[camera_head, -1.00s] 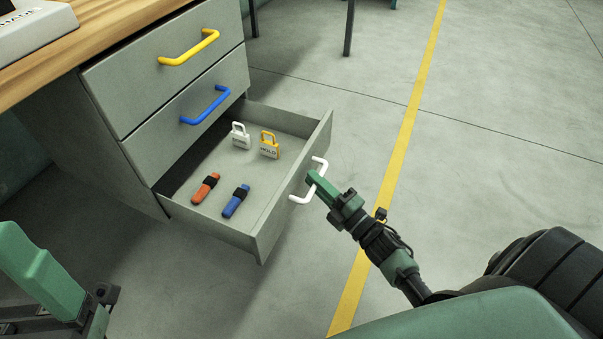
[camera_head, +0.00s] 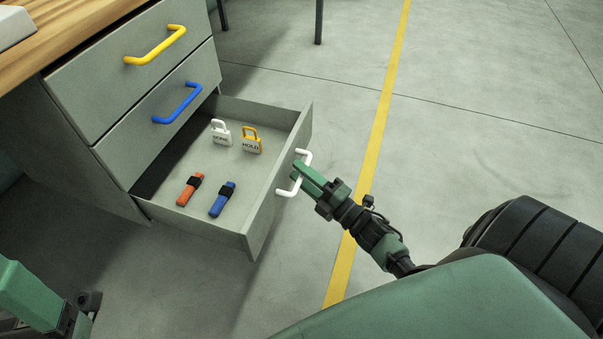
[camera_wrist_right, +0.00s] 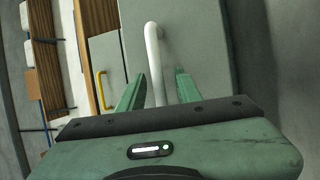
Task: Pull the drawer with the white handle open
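The bottom drawer (camera_head: 262,222) of the grey cabinet is pulled well out, and its inside shows. Its white handle (camera_head: 284,192) is on the front panel; it also shows in the right wrist view (camera_wrist_right: 152,42). My right gripper (camera_head: 299,174) is at this handle. In the right wrist view its two fingers (camera_wrist_right: 160,86) stand apart, one on each side of the handle bar, with gaps visible. My left gripper (camera_head: 30,295) shows only in part at the lower left edge, away from the cabinet; its fingertips' spacing is unclear.
The drawer holds a white padlock (camera_head: 221,134), a yellow padlock (camera_head: 252,143), an orange item (camera_head: 186,195) and a blue item (camera_head: 219,205). Above are shut drawers with a blue handle (camera_head: 178,103) and a yellow handle (camera_head: 156,47). Floor beyond the drawer is clear, with a yellow line (camera_head: 384,110).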

